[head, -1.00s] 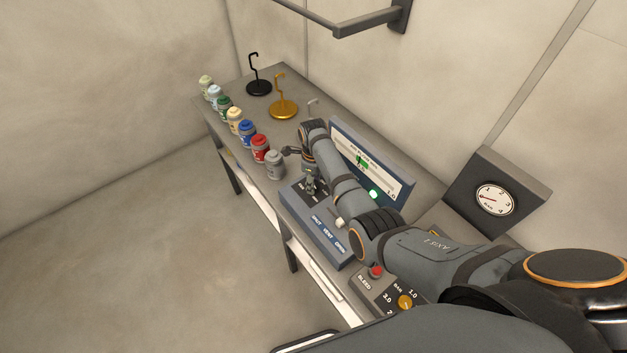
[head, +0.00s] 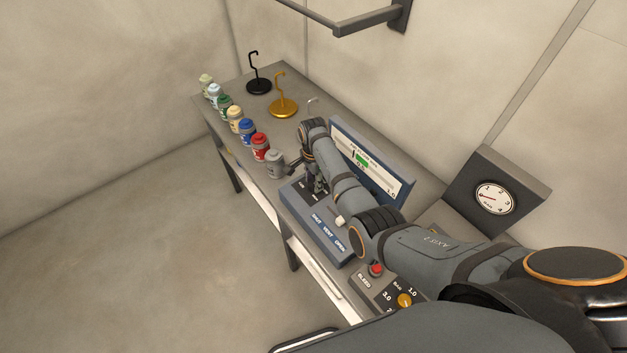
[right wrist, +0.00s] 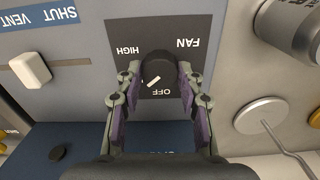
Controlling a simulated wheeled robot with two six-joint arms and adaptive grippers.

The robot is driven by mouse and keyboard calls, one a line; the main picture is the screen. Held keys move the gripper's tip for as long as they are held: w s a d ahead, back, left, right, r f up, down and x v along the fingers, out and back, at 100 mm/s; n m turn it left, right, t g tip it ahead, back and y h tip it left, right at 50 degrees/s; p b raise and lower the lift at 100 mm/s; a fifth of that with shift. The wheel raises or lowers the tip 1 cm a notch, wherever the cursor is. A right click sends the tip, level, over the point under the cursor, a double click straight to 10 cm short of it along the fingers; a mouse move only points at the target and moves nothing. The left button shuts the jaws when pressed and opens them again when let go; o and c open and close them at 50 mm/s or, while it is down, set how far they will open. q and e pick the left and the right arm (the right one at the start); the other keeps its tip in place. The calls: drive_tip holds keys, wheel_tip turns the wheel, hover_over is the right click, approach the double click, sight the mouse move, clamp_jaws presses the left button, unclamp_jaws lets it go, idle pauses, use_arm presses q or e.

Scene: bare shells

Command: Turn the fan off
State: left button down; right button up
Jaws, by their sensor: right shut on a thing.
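The fan knob (right wrist: 158,66) is black and round with a short white pointer mark, on a dark plate (right wrist: 188,25) lettered FAN, HIGH and OFF, upside down in the right wrist view. The mark sits on the knob's lower left, slanted, on the side toward the OFF lettering; its exact setting is hard to tell. My right gripper (right wrist: 159,90) has its two fingers on either side of the knob, shut on it. In the head view my right gripper (head: 317,186) is over the blue-grey control box (head: 333,243), and the knob is hidden. My left gripper is out of view.
A white lever knob (right wrist: 30,69) stands beside the fan plate, near SHUT and VENT labels. A grey can (head: 275,164) ends a row of several cans along the bench edge. A gauge panel (head: 397,190) stands behind my right arm. A red button (head: 375,270) is nearer.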

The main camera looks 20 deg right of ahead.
sight(313, 183)
drive_tip(key=n, duration=0.4)
drive_tip(key=shift+w+r+n, duration=0.1)
drive_tip(key=shift+n, duration=2.8)
drive_tip(key=o, duration=1.2)
wheel_tip(313, 183, up, 12)
drive_tip(key=shift+f, duration=0.1)
